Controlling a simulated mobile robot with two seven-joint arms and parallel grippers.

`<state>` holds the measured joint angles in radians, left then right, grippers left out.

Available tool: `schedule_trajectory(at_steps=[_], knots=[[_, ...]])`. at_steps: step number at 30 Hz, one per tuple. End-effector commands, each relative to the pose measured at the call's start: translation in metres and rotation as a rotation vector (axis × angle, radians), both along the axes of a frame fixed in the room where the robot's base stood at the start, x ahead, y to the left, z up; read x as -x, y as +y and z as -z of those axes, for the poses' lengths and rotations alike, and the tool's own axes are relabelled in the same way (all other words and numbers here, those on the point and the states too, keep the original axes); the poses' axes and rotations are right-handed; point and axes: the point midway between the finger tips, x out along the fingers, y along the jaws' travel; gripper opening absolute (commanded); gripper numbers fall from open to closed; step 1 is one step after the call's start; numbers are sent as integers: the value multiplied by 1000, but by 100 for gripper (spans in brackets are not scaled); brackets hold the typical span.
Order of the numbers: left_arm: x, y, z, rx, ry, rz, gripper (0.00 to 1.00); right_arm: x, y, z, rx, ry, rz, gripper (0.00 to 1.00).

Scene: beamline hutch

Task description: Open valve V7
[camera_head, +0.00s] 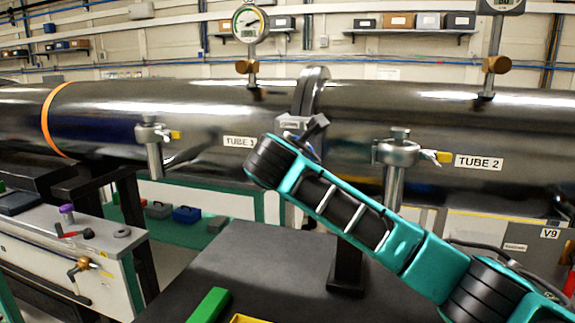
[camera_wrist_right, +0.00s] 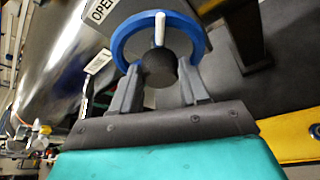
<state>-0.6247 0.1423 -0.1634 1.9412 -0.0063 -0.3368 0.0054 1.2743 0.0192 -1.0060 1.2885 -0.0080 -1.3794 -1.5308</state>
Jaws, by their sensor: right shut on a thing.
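A blue ring handwheel (camera_wrist_right: 198,30) with a dark round hub and a white pointer shows in the right wrist view. In the head view my teal right arm crosses the lower right; the handwheel is not visible there. No V7 label is readable. My left gripper is not in view.
Dark pipes labelled TUBE 1 (camera_head: 239,141) and TUBE 2 (camera_head: 479,162) run across, with gauges and small yellow-handled valves. A V9 label (camera_head: 550,233) is at right. A bench (camera_head: 70,255) with small parts is at left. A green block (camera_head: 208,305) lies on the dark surface.

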Motion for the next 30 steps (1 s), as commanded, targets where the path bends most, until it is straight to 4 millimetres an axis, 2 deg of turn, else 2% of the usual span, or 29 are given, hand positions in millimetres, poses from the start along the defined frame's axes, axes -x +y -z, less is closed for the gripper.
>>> schedule_trajectory(at_steps=[18,30], knots=[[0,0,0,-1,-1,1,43,-2,5,-3,522,166,3,14],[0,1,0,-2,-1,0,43,-3,6,-3,688,219,2,14]])
